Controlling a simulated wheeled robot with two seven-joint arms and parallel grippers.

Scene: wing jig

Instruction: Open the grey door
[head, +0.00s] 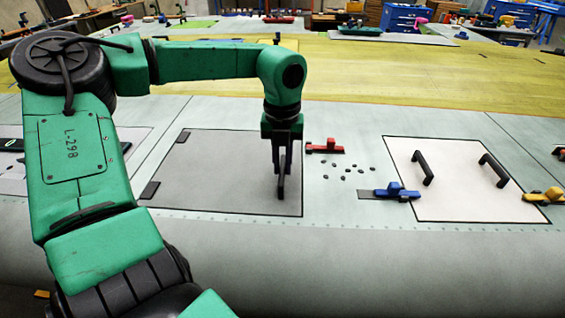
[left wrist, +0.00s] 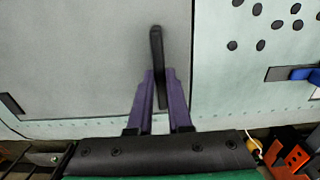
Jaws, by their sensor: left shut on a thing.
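The grey door (head: 215,170) is a flat panel in the pale green wing surface, and it lies flush there with no gap showing at its edges. Two dark hinges sit along its left edge. Its black bar handle (left wrist: 156,45) stands near the right edge of the door, which also shows in the left wrist view (left wrist: 80,55). My left gripper (head: 281,192) points down over this right side and is shut on the handle, with a finger on each side of it in the left wrist view (left wrist: 160,95). My right gripper is not in view.
A white panel (head: 450,205) with two black handles lies to the right, with a blue clamp (head: 392,192) and a yellow clamp (head: 545,197) at its edges. A red clamp (head: 325,146) and several dark pellets (head: 345,170) lie between the panels.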

